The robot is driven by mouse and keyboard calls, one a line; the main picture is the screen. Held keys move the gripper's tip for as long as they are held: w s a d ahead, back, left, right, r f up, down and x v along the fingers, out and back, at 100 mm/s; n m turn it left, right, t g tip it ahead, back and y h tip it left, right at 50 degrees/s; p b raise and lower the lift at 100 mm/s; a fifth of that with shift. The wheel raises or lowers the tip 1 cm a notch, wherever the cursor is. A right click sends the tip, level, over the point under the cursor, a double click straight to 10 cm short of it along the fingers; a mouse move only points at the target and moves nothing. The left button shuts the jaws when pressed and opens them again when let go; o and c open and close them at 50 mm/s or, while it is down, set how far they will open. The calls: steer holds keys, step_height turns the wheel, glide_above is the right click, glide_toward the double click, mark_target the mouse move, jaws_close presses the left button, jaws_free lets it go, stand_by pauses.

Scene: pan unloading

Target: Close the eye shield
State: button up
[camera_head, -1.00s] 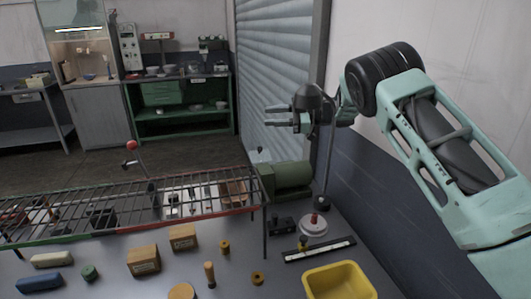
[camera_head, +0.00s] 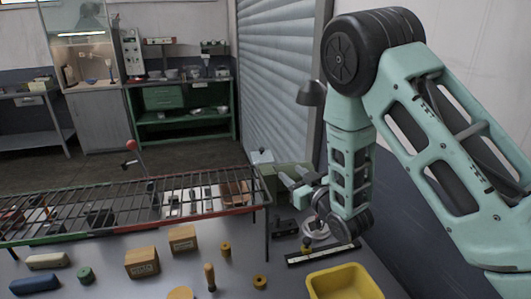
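A green machine (camera_head: 268,180) with a motor-like body stands at the back right of the bench, partly hidden behind my gripper. A small pale plate (camera_head: 262,156) stands up at its left end; it may be the eye shield, but it is too small to tell its angle. My gripper (camera_head: 289,181) is in front of the machine, pointing left, with its fingers apart and nothing seen between them. I cannot tell whether it touches the machine.
A lamp (camera_head: 312,93) stands behind my arm. A yellow bin (camera_head: 345,284), a black strip (camera_head: 322,254) and wooden blocks (camera_head: 142,262) lie in front.

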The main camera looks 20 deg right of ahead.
mark_target(263, 150)
steer(key=p+x, duration=0.5)
steer(key=x, duration=1.1)
steer(key=shift+r, duration=0.1)
jaws_close()
